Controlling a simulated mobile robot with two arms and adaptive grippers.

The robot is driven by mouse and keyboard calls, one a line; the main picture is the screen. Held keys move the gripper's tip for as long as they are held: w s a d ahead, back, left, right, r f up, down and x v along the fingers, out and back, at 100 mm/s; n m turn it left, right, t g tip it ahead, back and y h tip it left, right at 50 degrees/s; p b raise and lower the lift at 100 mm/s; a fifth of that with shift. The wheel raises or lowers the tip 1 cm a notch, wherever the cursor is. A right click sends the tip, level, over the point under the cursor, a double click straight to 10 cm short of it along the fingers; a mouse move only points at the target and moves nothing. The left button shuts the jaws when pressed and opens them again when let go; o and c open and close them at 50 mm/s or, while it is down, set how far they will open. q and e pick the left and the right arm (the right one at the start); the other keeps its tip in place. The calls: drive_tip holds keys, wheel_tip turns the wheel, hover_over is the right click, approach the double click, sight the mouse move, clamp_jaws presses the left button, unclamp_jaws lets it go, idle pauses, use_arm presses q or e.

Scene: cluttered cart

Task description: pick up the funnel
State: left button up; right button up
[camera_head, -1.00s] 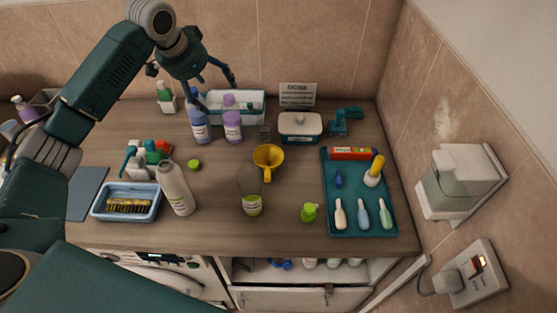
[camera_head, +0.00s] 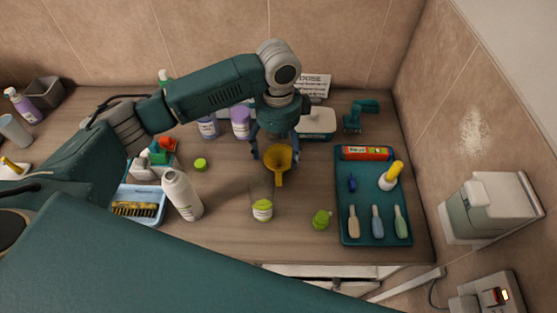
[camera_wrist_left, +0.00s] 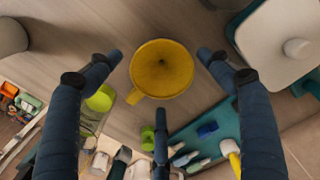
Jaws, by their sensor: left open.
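The yellow funnel (camera_head: 279,160) stands on the wooden counter, its wide mouth up and a handle or tab toward the front. My left gripper (camera_head: 274,150) is above and around it, with its fingers spread on either side. In the left wrist view the funnel (camera_wrist_left: 162,69) sits between the open fingertips (camera_wrist_left: 158,62), with a gap on each side. No contact is visible. My right gripper is not in view.
A clear bottle with a green base (camera_head: 262,210) stands in front of the funnel. A white lidded dish (camera_head: 318,121) is close behind right. A teal tray (camera_head: 374,234) with bottles lies right, a white bottle (camera_head: 182,194) left.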

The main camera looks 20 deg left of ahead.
sight(279, 159)
use_arm(q)
wheel_tip(279, 159, down, 2)
drive_tip(key=shift+f+p, duration=0.1)
drive_tip(key=shift+p, duration=0.4)
wheel_tip(279, 159, down, 4)
drive_tip(key=shift+d+r+p, duration=0.15)
drive_tip(key=shift+p, duration=0.65)
drive_tip(key=shift+f, duration=0.4)
drive_tip(key=c, duration=1)
drive_tip(key=shift+c, duration=1.3)
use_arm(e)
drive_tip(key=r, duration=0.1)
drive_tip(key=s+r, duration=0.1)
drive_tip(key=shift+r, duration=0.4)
use_arm(q)
drive_tip(key=shift+c, duration=0.5)
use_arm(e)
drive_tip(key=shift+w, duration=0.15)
